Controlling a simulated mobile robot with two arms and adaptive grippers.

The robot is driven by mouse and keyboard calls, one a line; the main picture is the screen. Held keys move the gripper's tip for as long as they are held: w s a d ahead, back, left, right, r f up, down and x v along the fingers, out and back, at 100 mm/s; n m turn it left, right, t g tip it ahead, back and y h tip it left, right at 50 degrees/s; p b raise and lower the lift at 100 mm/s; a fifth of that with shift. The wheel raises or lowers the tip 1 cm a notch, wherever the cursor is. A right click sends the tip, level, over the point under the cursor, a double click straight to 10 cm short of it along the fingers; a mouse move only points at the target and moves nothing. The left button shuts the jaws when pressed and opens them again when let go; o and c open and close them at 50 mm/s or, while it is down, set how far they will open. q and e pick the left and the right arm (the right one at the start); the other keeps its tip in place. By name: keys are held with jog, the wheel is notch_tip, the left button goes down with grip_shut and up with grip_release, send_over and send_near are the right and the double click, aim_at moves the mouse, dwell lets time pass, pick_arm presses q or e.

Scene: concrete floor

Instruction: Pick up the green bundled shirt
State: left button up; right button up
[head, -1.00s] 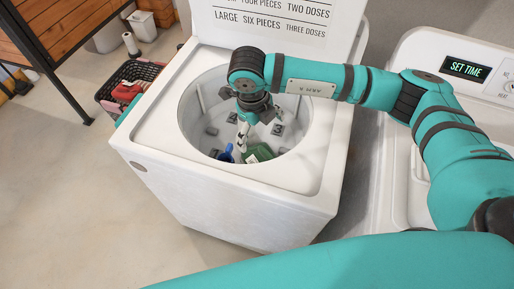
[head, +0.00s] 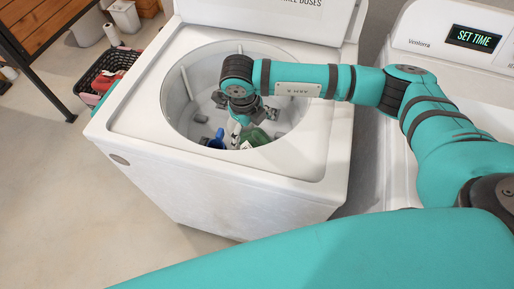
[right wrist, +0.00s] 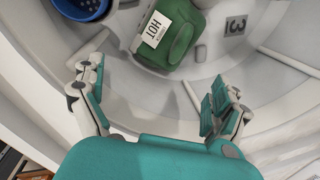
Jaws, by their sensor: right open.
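The green bundled shirt (head: 258,139) lies in the near part of the open washer drum, partly hidden by my arm and the drum rim. In the right wrist view it is a rounded green bundle (right wrist: 180,42) with a white label reading HOT. My right gripper (head: 240,124) reaches down into the drum, just above and beside the shirt. In the right wrist view my right gripper (right wrist: 158,75) is open, its fingers wide apart with nothing between them. The shirt lies beyond the fingertips, not touched. My left gripper is not in view.
A blue item (head: 217,139) lies in the drum left of the shirt; it is a perforated blue container (right wrist: 82,8) in the wrist view. The white washer (head: 215,190) has its lid raised. A second white machine (head: 450,70) stands at the right. A dark basket (head: 97,75) is behind left.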

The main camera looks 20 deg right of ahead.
jog(key=p, duration=0.1)
send_over(255, 143)
jog(key=s+a, duration=0.1)
jog(key=s, duration=0.2)
jog(key=f, duration=0.8)
jog(key=shift+s+f, duration=0.2)
jog(key=f+p, duration=0.1)
jog(key=f, duration=0.1)
jog(key=d+f+p, duration=0.1)
jog(key=f, duration=0.1)
jog(key=shift+f, duration=0.65)
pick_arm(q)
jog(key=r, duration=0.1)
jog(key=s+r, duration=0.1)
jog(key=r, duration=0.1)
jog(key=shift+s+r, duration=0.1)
pick_arm(e)
jog(key=c, duration=1.2)
jog(key=shift+w, duration=0.1)
